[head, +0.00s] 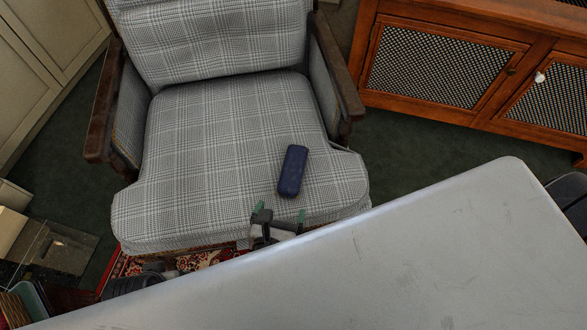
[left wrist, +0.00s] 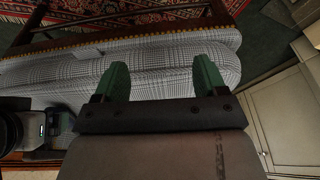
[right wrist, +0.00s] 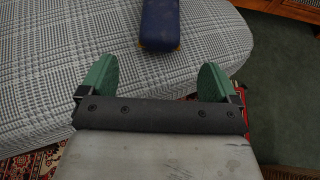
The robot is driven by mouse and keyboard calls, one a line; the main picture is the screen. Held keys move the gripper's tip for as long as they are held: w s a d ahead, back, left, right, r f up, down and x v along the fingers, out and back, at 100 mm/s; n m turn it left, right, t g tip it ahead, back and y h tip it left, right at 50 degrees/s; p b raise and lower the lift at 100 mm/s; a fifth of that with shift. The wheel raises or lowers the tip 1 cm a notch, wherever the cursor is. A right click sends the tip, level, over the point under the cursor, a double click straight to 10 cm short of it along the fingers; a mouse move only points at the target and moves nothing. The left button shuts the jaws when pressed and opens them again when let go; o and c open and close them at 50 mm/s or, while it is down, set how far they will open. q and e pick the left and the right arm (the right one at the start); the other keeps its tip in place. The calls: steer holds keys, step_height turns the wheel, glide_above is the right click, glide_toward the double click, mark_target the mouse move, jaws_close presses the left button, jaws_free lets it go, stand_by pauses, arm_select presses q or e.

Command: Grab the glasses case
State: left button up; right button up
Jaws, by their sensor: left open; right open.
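The dark blue glasses case (head: 292,171) lies on the front right part of the plaid armchair seat (head: 205,145). In the right wrist view the case (right wrist: 160,22) is ahead of the fingers, between their lines, cut off by the top edge. My right gripper (head: 280,217) is open and empty at the seat's front edge, just short of the case and apart from it. Its green fingers (right wrist: 160,80) are spread in the right wrist view. My left gripper (left wrist: 160,78) is open and empty, with plaid chair upholstery ahead of it; the case does not show there.
Wooden armrests (head: 338,70) flank the seat. A wooden cabinet with mesh doors (head: 440,65) stands at the back right, and pale cupboards (head: 35,75) at the left. A patterned red rug (head: 205,258) lies below the chair's front. The seat around the case is clear.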

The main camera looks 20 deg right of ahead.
mark_target(286, 194)
steer(key=x, duration=0.3)
steer(key=shift+w+b, duration=0.2)
steer(key=shift+b, duration=0.15)
steer(key=b+x, duration=0.1)
steer(key=x, duration=0.3)
steer(key=shift+w+d+r, duration=0.1)
steer(key=shift+d, duration=0.05)
arm_select(q)
steer(key=v, duration=0.6)
steer(key=shift+a, duration=0.1)
arm_select(e)
steer(key=c, duration=1.1)
steer(key=shift+o, duration=0.2)
steer(key=shift+r, duration=0.1)
